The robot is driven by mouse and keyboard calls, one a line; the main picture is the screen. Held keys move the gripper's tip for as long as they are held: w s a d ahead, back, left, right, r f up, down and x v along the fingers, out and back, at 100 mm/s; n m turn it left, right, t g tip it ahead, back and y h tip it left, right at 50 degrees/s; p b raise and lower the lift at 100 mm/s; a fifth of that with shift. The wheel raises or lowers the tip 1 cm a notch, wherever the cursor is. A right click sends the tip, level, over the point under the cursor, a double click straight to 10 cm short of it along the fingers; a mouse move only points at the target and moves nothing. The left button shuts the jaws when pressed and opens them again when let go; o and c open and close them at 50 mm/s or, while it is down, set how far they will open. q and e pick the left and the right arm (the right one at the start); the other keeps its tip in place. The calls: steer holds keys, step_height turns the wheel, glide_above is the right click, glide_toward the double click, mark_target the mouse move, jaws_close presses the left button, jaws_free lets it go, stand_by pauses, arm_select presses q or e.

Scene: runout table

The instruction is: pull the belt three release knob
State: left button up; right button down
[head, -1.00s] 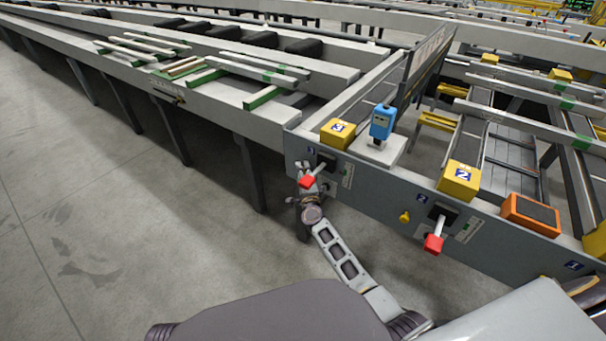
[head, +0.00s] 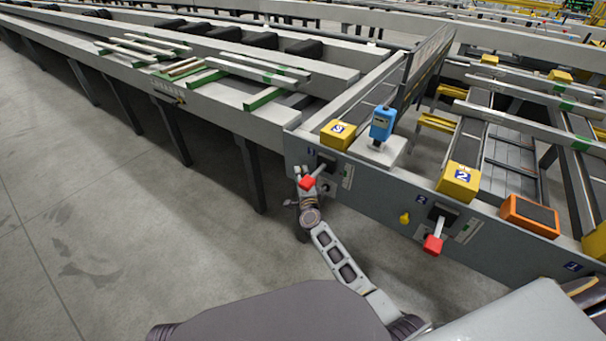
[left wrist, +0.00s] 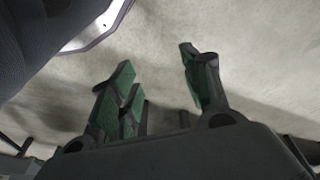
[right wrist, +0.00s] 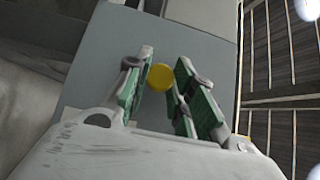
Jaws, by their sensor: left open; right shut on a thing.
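The belt three release knob is a yellow round knob (right wrist: 161,77) on a grey panel in the right wrist view. My right gripper (right wrist: 158,80) is shut on it, with a green-padded finger at each side. In the head view my right gripper (head: 302,182) is at the front panel, just below and left of the red-handled lever (head: 308,182) under the yellow box marked 3 (head: 337,134). The knob is not visible there, hidden at the gripper. My left gripper (left wrist: 156,62) is open and empty above bare floor in the left wrist view.
A second red-handled lever (head: 433,244) and a yellow knob (head: 405,218) are farther right, by the yellow box marked 2 (head: 459,180). A blue device (head: 382,122) and an orange box (head: 530,215) sit on top of the panel. The floor at left is clear.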

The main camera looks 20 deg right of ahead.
steer(key=shift+s+a+f, duration=0.15)
steer(key=shift+s+a, duration=0.15)
steer(key=shift+a, duration=0.1)
steer(key=c, duration=1.2)
jaws_free()
arm_select(q)
steer(key=shift+a+f, duration=0.1)
steer(key=shift+f, duration=0.3)
steer(key=shift+s, duration=0.1)
steer(key=shift+s+f, duration=0.1)
arm_select(e)
steer(key=shift+d, duration=0.15)
